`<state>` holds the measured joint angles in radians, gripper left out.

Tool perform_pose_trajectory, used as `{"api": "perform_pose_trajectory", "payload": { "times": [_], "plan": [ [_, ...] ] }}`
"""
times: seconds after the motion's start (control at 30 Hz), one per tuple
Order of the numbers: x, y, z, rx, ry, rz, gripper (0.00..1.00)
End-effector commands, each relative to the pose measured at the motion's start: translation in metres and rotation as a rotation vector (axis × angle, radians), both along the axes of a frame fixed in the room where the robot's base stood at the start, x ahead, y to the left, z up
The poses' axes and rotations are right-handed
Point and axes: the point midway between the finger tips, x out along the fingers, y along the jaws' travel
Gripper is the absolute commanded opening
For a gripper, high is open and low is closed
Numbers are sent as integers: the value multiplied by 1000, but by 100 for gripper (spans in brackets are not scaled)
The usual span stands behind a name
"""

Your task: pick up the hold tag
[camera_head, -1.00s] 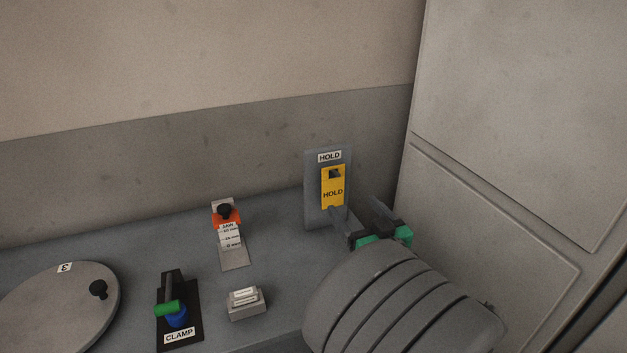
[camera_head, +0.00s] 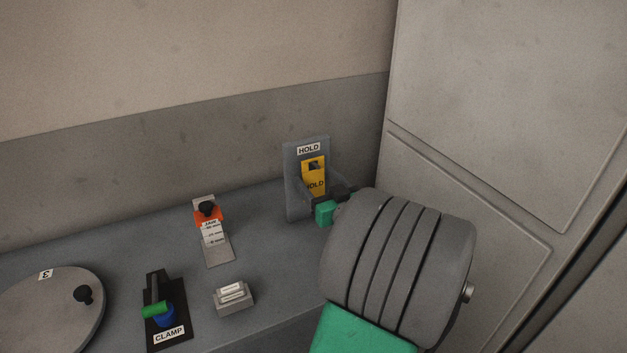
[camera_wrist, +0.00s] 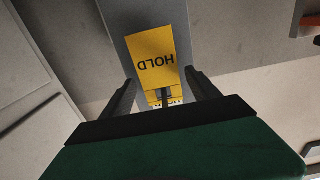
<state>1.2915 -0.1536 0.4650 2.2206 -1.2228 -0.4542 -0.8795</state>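The yellow hold tag (camera_head: 315,183) hangs on a dark peg of the upright grey board (camera_head: 293,188) labelled HOLD. In the wrist view the tag (camera_wrist: 152,45) appears upside down, in front of the board (camera_wrist: 118,22). My gripper (camera_head: 321,188) is at the board, with its fingers around the lower part of the tag. In the wrist view my gripper (camera_wrist: 161,77) is open, one finger on each side of the tag, with visible gaps. Whether the fingertips reach past the tag's face is hard to tell. My gripper hides the tag's lower edge in the head view.
A small stand with an orange piece (camera_head: 207,218) is left of the board. A grey block (camera_head: 233,295), a CLAMP lever with a green handle (camera_head: 156,309) and a round disc (camera_head: 45,305) are further left. A grey cabinet wall (camera_head: 480,110) rises close on the right.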

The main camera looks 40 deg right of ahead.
Motion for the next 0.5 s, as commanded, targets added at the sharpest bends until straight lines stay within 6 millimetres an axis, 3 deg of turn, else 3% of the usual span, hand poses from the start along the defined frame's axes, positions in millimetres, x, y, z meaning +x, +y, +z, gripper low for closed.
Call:
{"api": "perform_pose_trajectory", "payload": {
  "times": [0.5],
  "plan": [
    [0,0,0,0,0,-1,27]
  ]
}}
